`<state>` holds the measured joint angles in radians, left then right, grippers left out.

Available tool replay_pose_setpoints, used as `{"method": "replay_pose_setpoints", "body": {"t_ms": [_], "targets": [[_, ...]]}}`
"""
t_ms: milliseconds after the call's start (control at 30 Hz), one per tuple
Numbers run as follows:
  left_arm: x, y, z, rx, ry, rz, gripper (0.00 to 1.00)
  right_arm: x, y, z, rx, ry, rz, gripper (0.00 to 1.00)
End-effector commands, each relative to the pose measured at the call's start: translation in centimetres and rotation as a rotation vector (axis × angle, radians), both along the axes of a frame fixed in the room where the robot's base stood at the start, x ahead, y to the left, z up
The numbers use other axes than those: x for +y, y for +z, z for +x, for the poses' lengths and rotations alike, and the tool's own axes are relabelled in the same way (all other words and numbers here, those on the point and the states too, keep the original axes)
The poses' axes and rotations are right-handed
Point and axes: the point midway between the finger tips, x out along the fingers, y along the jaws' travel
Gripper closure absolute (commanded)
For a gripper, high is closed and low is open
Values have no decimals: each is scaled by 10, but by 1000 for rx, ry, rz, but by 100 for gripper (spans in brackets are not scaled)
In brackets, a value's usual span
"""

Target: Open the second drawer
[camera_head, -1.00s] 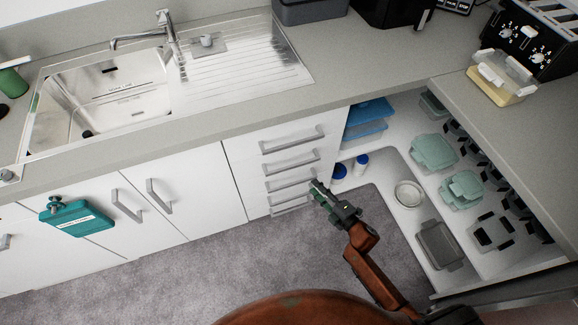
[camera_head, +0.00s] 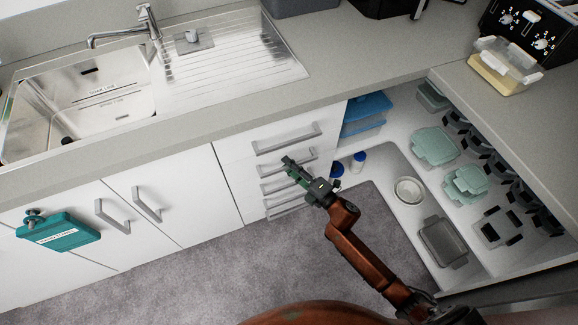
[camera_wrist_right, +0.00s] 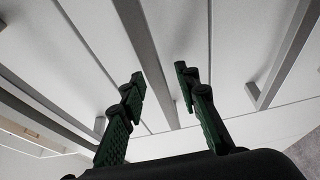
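The white drawer stack (camera_head: 232,165) stands under the counter with several grey bar handles, and its drawers look shut. The second drawer's handle (camera_head: 306,156) is just below the top handle (camera_head: 287,139). My right gripper (camera_head: 289,163) is in front of the second handle and hides part of it. In the right wrist view, the two green fingers (camera_wrist_right: 161,80) are apart, with a grey bar handle (camera_wrist_right: 150,52) running between them and a gap on each side. I cannot tell how deep the handle lies between them. My left gripper is out of view.
A sink (camera_head: 85,110) is set in the counter above. An open corner cupboard at the right holds containers (camera_head: 434,146) and a grey tray (camera_head: 442,243). Grey floor (camera_head: 200,285) is clear below.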

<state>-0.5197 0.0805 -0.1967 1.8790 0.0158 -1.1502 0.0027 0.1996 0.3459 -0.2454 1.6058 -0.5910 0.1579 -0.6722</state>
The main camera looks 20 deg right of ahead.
Motion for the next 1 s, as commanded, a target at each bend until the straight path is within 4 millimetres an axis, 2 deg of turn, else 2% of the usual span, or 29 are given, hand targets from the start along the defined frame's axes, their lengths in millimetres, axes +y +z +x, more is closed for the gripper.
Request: {"method": "replay_pose_setpoints", "body": {"t_ms": [167, 600, 1000], "targets": [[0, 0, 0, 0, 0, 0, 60, 0, 0, 0, 0, 0, 0, 70], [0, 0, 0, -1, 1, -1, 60, 0, 0, 0, 0, 0, 1, 100], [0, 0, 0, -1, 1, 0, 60, 0, 0, 0, 0, 0, 1, 100]]}}
